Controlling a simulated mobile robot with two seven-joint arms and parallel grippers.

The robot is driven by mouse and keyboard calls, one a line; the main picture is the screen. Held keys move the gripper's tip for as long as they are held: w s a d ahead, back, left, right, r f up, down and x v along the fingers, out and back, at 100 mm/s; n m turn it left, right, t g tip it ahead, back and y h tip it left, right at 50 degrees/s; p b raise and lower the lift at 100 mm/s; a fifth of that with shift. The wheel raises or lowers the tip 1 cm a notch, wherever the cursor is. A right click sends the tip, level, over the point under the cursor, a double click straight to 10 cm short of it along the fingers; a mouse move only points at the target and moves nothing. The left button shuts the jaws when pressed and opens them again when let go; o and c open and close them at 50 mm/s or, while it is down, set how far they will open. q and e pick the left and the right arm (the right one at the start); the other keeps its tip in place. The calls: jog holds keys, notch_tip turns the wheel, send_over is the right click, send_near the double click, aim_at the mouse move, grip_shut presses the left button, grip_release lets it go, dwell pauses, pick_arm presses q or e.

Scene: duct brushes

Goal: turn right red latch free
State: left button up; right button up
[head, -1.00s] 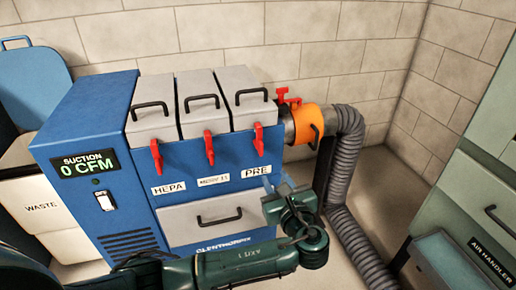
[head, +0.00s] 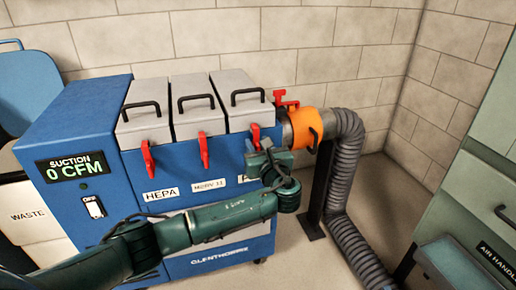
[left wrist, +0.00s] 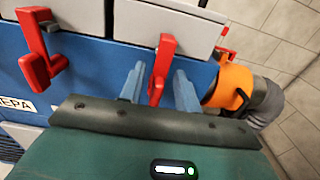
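The right red latch (head: 255,132) hangs handle down on the front of the blue suction unit, below the rightmost grey lid. In the left wrist view this latch (left wrist: 161,68) stands between the two blue fingers of my left gripper (left wrist: 159,82). The fingers are apart, with a gap visible on each side of the latch. In the head view my left gripper (head: 264,152) is right in front of the latch and hides its lower part. My right gripper is not in view.
Two more red latches, the middle one (head: 204,150) and the left one (head: 148,157), hang to the left. An orange collar (head: 306,126) with a grey hose (head: 345,160) is close on the right. A green air handler cabinet (head: 470,200) stands at far right.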

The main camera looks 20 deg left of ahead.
pick_arm(q)
jog(key=shift+w+a, duration=0.15)
jog(key=shift+w, duration=0.05)
grip_shut()
dwell(0.3)
